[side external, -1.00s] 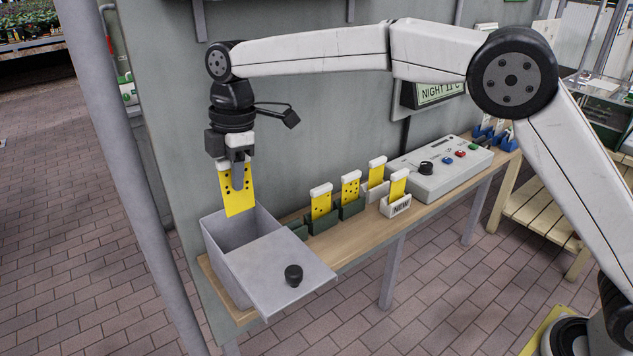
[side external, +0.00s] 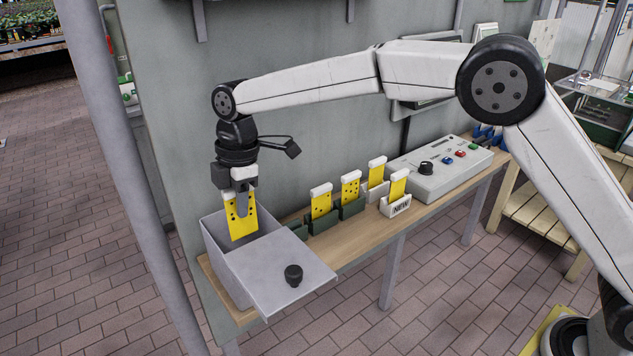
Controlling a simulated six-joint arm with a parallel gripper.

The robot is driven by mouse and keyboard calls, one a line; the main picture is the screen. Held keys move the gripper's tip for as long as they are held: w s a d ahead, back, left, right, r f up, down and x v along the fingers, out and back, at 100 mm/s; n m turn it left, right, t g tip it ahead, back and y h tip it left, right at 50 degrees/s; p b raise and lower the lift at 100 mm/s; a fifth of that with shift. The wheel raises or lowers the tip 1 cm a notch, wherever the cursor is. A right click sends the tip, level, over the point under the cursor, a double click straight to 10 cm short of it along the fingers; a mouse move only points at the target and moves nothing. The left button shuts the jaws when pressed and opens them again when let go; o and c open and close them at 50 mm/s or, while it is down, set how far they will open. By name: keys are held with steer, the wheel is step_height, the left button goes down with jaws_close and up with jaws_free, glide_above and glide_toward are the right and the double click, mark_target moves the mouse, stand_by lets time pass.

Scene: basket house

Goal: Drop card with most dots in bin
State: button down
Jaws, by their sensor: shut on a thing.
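My gripper (side external: 242,205) is shut on a yellow card (side external: 242,226) with several dark dots. The card hangs upright over the grey bin (side external: 230,267), its lower end at about the level of the bin's opening. The gripper fingers cover part of the card. The bin's lid (side external: 262,275) is slid to the right and leaves the bin's back part open. Other yellow dotted cards stand in holders: one card (side external: 321,205), a second card (side external: 350,187), a third card (side external: 376,171) and one card (side external: 397,186) in a white holder marked NEW.
A green holder (side external: 297,229) nearest the bin looks empty. A black knob (side external: 293,275) stands up from the lid. A grey control box (side external: 440,167) with buttons sits further right on the wooden shelf (side external: 345,238). A grey wall (side external: 320,120) rises behind.

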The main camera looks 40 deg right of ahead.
steer(key=shift+f, duration=1.65)
steer(key=c, duration=0.5)
jaws_free()
steer(key=shift+d+r, duration=0.15)
steer(key=shift+r, duration=1.15)
steer(key=shift+d+r, duration=0.2)
steer(key=shift+r, duration=1.1)
steer(key=shift+d+r, duration=0.15)
steer(key=shift+r, duration=1.15)
steer(key=shift+d, duration=0.1)
